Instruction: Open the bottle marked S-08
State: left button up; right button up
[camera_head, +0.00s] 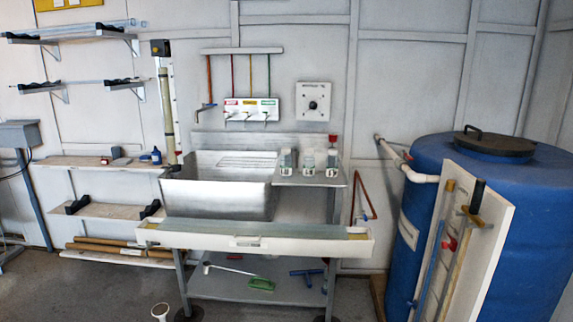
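Several small clear or grey containers stand on the drainboard (311,180) right of the sink. I see a left one (287,161), a middle one (308,161) and a right one (332,162). They carry pale fronts, but any lettering is too small to read, so I cannot tell which is S-08. A red top (333,139) shows just above the right one. A small dark blue bottle (156,156) stands on the wall shelf to the left; its marking is not legible either. Neither of my grippers is in view.
A steel sink (222,195) stands against the wall, with a long pale trough (255,240) along its front. A large blue tank (403,270) with a leaning white board (491,235) fills the right.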

aim_at(285, 159)
jog(key=u, duration=0.45)
jog(key=i, duration=0.85)
jog(key=u, duration=0.25)
